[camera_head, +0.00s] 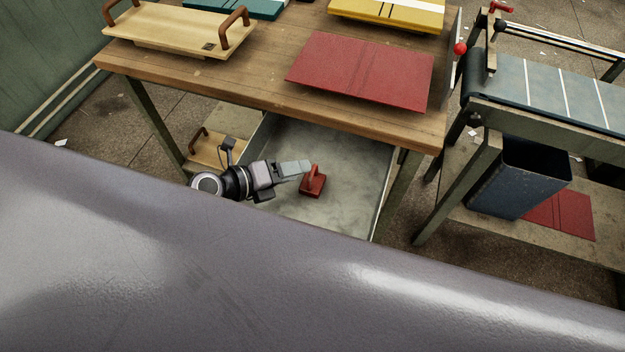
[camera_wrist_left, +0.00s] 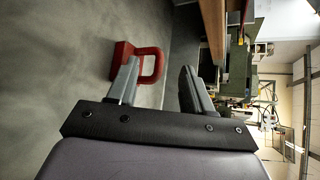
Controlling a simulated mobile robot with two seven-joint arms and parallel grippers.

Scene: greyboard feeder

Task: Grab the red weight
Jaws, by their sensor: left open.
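The red weight (camera_head: 316,187) stands on the grey floor of an open tray or drawer (camera_head: 346,200) below the wooden table. It has a square base and a loop handle on top. My left gripper (camera_head: 303,167) is just left of the weight, with its fingers pointing toward the handle. In the left wrist view the weight (camera_wrist_left: 150,54) is just beyond the open fingers (camera_wrist_left: 160,70). The left finger overlaps part of the weight, and part of the handle shows in the gap between the fingers. Contact cannot be told. My right gripper is not in view.
The wooden table (camera_head: 215,76) overhangs the tray's far part and carries a red board (camera_head: 362,70), a yellow board (camera_head: 390,14) and a wooden piece with handles (camera_head: 178,30). A conveyor (camera_head: 550,92) and blue bin (camera_head: 515,178) stand at the right. The tray floor around the weight is clear.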

